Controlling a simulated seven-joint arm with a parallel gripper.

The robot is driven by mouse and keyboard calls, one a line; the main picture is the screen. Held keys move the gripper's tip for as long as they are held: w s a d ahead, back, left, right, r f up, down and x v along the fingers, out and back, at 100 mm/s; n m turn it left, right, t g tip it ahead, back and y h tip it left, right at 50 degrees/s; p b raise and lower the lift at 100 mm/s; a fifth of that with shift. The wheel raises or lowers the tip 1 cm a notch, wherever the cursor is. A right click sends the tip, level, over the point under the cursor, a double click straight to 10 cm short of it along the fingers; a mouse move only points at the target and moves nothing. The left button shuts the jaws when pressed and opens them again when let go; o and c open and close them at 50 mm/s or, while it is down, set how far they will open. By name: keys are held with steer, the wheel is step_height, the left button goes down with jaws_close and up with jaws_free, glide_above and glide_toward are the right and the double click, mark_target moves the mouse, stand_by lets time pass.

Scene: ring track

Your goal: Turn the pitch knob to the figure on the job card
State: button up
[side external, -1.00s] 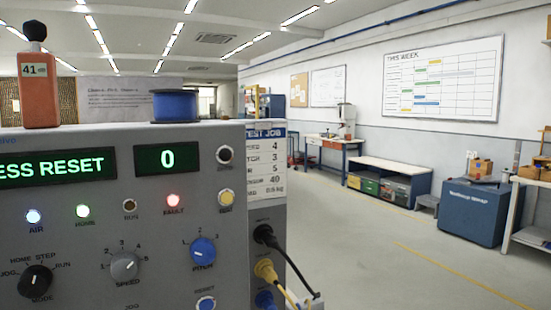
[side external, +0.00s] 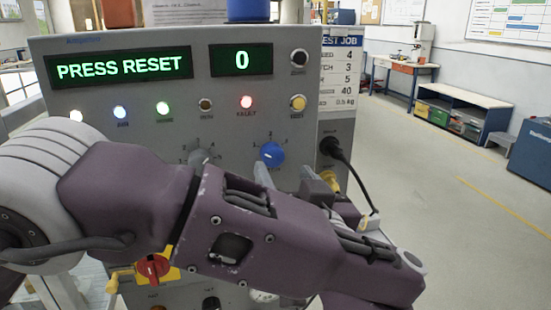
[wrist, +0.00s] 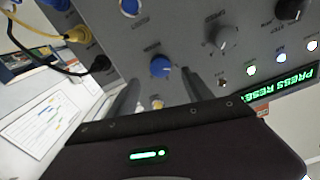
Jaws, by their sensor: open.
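The blue pitch knob (side external: 271,154) is on the grey control panel (side external: 100,88), with its figures above it. It also shows in the wrist view (wrist: 160,66); its white mark is too small to read surely against the figures. My gripper (side external: 287,172) is open, with its fingers pointing at the panel near the knob. In the wrist view (wrist: 160,79) the knob appears between the two fingertips and beyond them; I see no contact. The job card (side external: 340,75), on the panel's right side, shows 3 on the pitch line.
The grey speed knob (side external: 200,157) is left of the pitch knob, partly behind my arm. The display (side external: 120,67) reads PRESS RESET, and a smaller one (side external: 241,61) reads 0. The red fault lamp (side external: 246,102) is lit. Plugged cables (side external: 335,147) hang at the right.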

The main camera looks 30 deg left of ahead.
mark_target(274, 159)
steer(key=x, duration=0.6)
steer(key=shift+w+a, duration=0.15)
steer(key=shift+a, duration=0.05)
jaws_close()
steer(key=shift+m, duration=0.3)
steer(key=m, duration=0.5)
steer(key=shift+f, duration=0.15)
steer(key=m, duration=0.6)
steer(key=shift+m, duration=0.4)
steer(key=m, duration=1.1)
steer(key=shift+m, duration=0.4)
